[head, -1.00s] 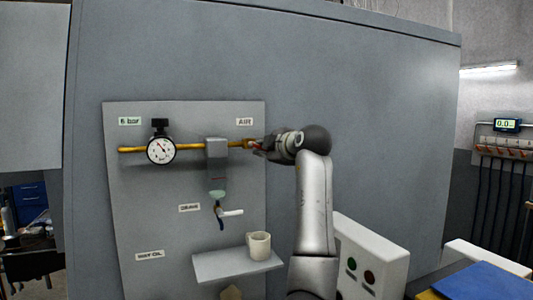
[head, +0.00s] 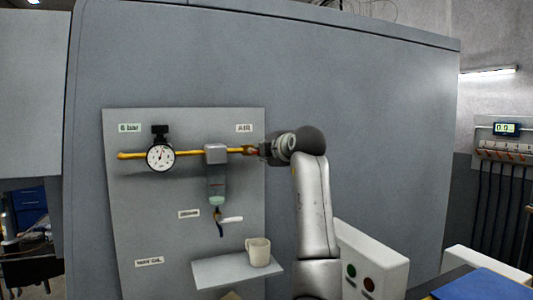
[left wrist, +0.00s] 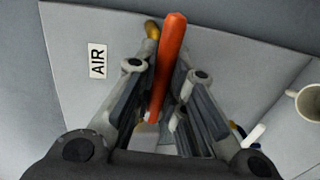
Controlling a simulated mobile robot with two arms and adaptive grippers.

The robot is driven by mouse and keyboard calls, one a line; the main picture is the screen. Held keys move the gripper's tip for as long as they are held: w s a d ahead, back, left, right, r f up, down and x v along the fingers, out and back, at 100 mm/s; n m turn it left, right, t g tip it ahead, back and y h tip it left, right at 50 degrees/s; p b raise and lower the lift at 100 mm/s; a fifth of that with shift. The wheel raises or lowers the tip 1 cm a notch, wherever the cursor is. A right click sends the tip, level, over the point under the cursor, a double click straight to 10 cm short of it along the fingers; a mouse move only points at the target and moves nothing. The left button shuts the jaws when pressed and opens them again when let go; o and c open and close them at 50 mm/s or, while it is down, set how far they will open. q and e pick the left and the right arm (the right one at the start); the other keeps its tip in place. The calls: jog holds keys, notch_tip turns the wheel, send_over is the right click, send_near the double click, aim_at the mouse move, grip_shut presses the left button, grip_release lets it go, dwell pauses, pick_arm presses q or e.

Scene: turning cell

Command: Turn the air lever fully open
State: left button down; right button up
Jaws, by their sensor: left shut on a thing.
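The air lever (left wrist: 168,70) is a long orange-red handle by the AIR label (left wrist: 97,61), at the right end of the yellow pipe (head: 185,152). My left gripper (head: 257,150) is at the lever in the head view. In the left wrist view the lever lies between the fingers of my left gripper (left wrist: 163,100), which are shut on it. In the head view the gripper hides most of the lever, so its exact angle to the pipe is hard to tell there. My right gripper is not in view.
A round gauge (head: 160,157) and a filter bowl (head: 216,180) with a white drain handle (head: 231,219) are on the panel (head: 130,215). A cream mug (head: 258,252) stands on the shelf (head: 225,272) below. A button box (head: 380,262) is right of my arm.

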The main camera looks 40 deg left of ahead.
pick_arm(q)
jog(key=c, duration=1.6)
grip_release()
jog(key=shift+c, duration=0.2)
jog(key=shift+o, duration=0.8)
jog(key=shift+s, duration=0.2)
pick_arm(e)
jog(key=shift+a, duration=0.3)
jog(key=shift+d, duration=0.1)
pick_arm(q)
jog(key=shift+d, duration=0.1)
jog(key=v, duration=1.1)
jog(key=shift+s+d+r, duration=0.2)
jog(key=shift+d, duration=0.15)
